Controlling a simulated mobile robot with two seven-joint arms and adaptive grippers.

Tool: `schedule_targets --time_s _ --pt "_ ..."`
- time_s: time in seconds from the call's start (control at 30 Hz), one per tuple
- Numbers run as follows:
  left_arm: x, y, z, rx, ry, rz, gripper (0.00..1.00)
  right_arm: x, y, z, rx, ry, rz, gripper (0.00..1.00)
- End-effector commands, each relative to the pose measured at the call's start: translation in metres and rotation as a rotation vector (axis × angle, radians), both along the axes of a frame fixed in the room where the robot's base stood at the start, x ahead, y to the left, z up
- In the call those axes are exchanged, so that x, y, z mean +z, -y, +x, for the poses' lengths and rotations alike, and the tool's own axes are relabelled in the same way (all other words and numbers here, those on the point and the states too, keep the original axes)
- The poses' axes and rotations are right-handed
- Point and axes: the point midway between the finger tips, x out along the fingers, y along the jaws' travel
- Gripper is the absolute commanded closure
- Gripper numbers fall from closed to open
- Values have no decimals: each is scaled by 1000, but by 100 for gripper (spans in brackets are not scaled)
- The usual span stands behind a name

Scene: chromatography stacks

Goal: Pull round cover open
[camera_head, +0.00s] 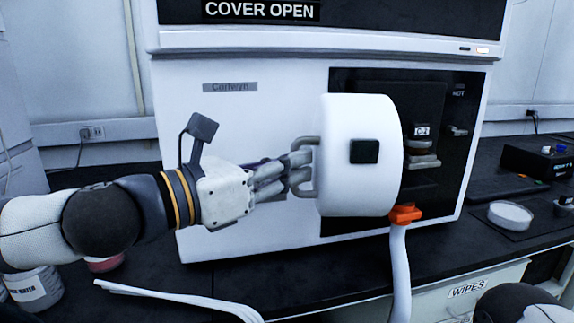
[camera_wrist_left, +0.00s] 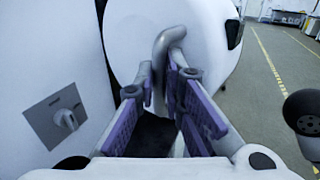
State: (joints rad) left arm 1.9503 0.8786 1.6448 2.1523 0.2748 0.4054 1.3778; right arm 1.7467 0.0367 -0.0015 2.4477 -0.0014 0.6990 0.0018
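The round white cover (camera_head: 360,150) stands swung out from the front of the white instrument (camera_head: 250,125), exposing a dark recess. A grey loop handle (camera_head: 304,143) is on the cover's left side. My left gripper (camera_head: 300,170) is at this handle, its fingers closed around it. In the left wrist view, the handle (camera_wrist_left: 168,40) runs between the purple-padded fingertips (camera_wrist_left: 160,80), and the white cover (camera_wrist_left: 145,35) fills the space beyond. The display above reads "COVER OPEN" (camera_head: 260,10). My right gripper is in neither view.
The recess holds a small fitting marked C-1 (camera_head: 422,131). A white round dish (camera_head: 510,215) and a dark box (camera_head: 540,160) stand on the right. A labelled jar (camera_head: 35,287) stands at lower left.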

Motion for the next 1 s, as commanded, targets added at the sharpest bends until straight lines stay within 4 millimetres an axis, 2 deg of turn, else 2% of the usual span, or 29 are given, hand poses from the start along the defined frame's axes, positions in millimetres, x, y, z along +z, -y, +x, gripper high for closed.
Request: schedule_targets --time_s 0.03,0.07,0.1,0.43,0.53,0.8,1.0 --pt "3 -1 2 6 5 -3 80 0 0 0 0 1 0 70" --pt "3 -1 2 5 5 -3 73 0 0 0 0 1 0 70" --pt "3 -1 1 4 4 -2 70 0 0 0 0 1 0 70" --pt "1 -4 -2 1 3 0 70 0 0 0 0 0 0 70" --pt "1 -19 -13 4 4 0 70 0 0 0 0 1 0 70" --pt "2 -73 -59 5 5 -1 70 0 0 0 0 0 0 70" --pt "1 -91 -75 1 3 -1 70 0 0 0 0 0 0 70"
